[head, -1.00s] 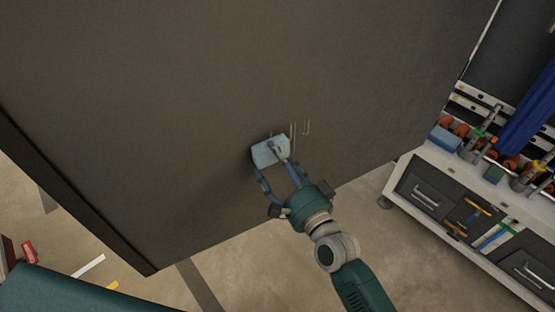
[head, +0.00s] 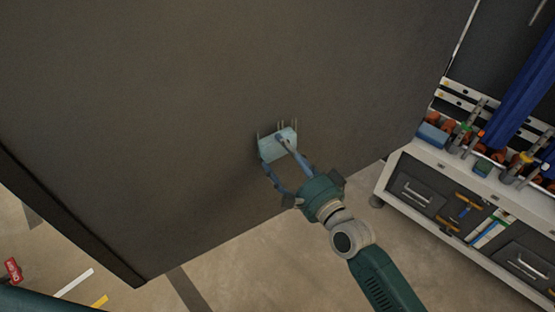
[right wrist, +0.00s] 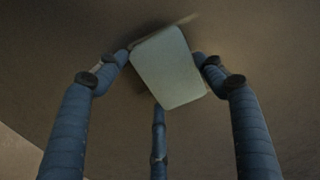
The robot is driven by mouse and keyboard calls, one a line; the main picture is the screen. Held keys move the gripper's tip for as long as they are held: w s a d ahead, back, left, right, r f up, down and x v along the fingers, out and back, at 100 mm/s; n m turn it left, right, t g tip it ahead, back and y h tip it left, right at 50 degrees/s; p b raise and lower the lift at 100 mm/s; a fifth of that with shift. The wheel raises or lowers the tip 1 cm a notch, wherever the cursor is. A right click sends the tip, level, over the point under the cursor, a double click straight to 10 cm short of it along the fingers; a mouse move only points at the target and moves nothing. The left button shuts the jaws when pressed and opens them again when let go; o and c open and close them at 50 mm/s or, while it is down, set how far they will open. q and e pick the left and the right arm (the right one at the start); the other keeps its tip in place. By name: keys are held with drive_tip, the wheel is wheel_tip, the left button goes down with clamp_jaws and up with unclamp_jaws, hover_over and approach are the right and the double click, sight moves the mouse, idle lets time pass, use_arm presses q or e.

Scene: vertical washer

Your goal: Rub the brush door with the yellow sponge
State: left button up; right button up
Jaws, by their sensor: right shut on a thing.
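The sponge (head: 268,148) is a pale blue-grey block, not yellow, in the head view. It lies against a large dark door panel (head: 150,90). My right gripper (head: 279,152) is shut on the sponge. In the right wrist view, the blue fingers hold the sponge (right wrist: 170,68) from both sides, with a third finger below, and its far face is toward the dark panel, so contact is hidden. My left gripper is not in view.
A white workbench (head: 400,150) with drawers, tools and blue cloth (head: 525,105) stands at the right. The door's lower edge hangs over bare floor (head: 260,255). A red object (head: 13,270) lies at the lower left.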

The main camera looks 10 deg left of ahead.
sight(269, 162)
drive_tip(key=shift+w+d+f+b, duration=0.95)
drive_tip(key=shift+w+d+b, duration=1.2)
drive_tip(key=shift+d+b, duration=0.35)
drive_tip(key=shift+s+a+r+p, duration=0.1)
drive_tip(key=shift+s+a+p, duration=0.75)
drive_tip(key=shift+a, duration=0.25)
drive_tip(key=shift+s+a+f+p, duration=0.1)
drive_tip(key=shift+s+a+p, duration=0.8)
drive_tip(key=shift+a, duration=0.2)
drive_tip(key=shift+s+a+r+p, duration=0.1)
drive_tip(key=shift+s+a+p, duration=0.75)
drive_tip(key=shift+a, duration=0.25)
drive_tip(key=shift+s+a+p, duration=0.45)
drive_tip(key=shift+s+a, duration=0.1)
drive_tip(key=shift+a, duration=0.15)
drive_tip(key=shift+s+a, duration=0.65)
drive_tip(key=shift+a, duration=0.1)
